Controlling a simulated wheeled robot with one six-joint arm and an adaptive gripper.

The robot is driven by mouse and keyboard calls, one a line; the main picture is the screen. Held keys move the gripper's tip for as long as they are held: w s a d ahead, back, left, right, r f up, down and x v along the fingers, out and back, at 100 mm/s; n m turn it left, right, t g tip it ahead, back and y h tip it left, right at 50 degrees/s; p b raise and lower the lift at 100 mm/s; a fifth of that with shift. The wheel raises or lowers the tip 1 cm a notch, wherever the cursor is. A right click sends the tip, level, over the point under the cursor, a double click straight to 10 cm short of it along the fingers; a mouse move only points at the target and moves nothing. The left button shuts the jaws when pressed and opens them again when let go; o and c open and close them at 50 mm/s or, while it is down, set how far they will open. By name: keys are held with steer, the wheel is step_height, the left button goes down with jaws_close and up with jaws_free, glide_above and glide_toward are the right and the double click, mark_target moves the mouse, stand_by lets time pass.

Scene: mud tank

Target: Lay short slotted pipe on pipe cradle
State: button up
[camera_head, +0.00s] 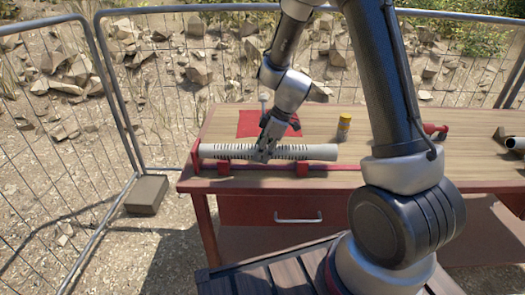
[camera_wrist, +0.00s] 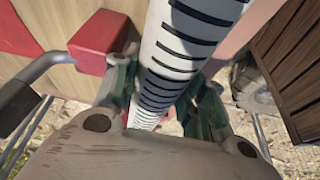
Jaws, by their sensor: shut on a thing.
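The short slotted pipe (camera_head: 315,152) is pale grey-white with dark slots, and lies level, left to right, along the front of the table. My gripper (camera_head: 264,152) is shut on it near its middle. In the wrist view the slotted pipe (camera_wrist: 182,45) runs between the fingers of my gripper (camera_wrist: 165,95). The red pipe cradle (camera_head: 302,168) has low blocks at the table's front edge, directly below the pipe in the head view. I cannot tell whether the pipe touches the blocks. My gripper hides part of the pipe.
A wooden table (camera_head: 375,120) with a red drawer front (camera_head: 265,209) bears the work. A small yellow-capped jar (camera_head: 343,128) stands behind the pipe's right end. A red mat (camera_head: 250,122) lies behind the gripper. Dark pipe pieces (camera_head: 512,143) lie at far right. Wire fencing (camera_head: 60,100) surrounds the table.

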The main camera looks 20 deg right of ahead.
steer(key=shift+f, duration=0.4)
steer(key=o, duration=1.3)
steer(key=shift+o, duration=0.2)
